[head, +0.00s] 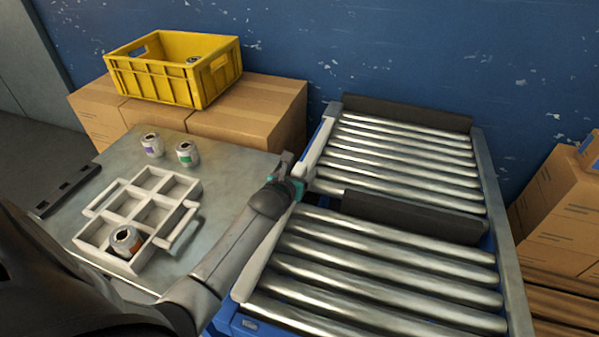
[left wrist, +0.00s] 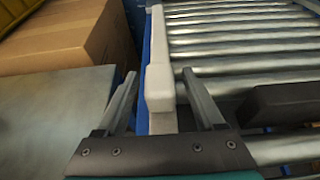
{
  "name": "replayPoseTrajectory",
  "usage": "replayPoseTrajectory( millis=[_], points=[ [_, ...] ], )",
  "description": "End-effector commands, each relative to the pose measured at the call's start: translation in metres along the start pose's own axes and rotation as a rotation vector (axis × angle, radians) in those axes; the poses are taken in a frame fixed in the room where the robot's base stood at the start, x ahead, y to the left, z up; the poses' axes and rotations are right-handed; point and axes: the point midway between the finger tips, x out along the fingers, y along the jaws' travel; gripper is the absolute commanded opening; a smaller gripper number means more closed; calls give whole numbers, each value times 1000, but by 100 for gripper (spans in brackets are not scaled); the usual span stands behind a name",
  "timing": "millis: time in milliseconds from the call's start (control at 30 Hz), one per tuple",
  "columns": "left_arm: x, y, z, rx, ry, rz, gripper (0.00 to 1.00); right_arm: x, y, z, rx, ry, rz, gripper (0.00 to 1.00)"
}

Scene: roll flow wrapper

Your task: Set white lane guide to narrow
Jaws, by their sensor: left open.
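The white lane guide (head: 318,145) is a long pale bar along the left side of the roller conveyor. My left arm crosses in front of its middle, and the guide shows again nearer me, lower in the head view. My left gripper (head: 287,172) is at the guide's middle. In the left wrist view my left gripper (left wrist: 160,78) is open, one finger on each side of the white lane guide (left wrist: 158,50). A thicker block of the guide shows between the fingers, with gaps on both sides; contact is not visible. My right gripper is not in view.
The conveyor has steel rollers (head: 395,160) and dark bars (head: 415,218) across it. Left is a grey table (head: 225,170) with a white divided tray (head: 88,213) and several small cans. Behind it, a yellow crate (head: 160,83) stands on cardboard boxes (head: 250,120).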

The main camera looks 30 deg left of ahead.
Motion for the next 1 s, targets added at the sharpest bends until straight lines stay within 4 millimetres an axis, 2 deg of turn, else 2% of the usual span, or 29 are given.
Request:
replayPoseTrajectory(
  millis=[167, 767, 1000],
  points=[
    [0, 0, 0, 0, 0, 0, 68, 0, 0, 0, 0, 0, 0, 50],
    [0, 0, 0, 0, 0, 0, 0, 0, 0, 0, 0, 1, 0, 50],
    [0, 0, 0, 0, 0, 0, 0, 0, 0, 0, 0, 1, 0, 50]
  ],
)
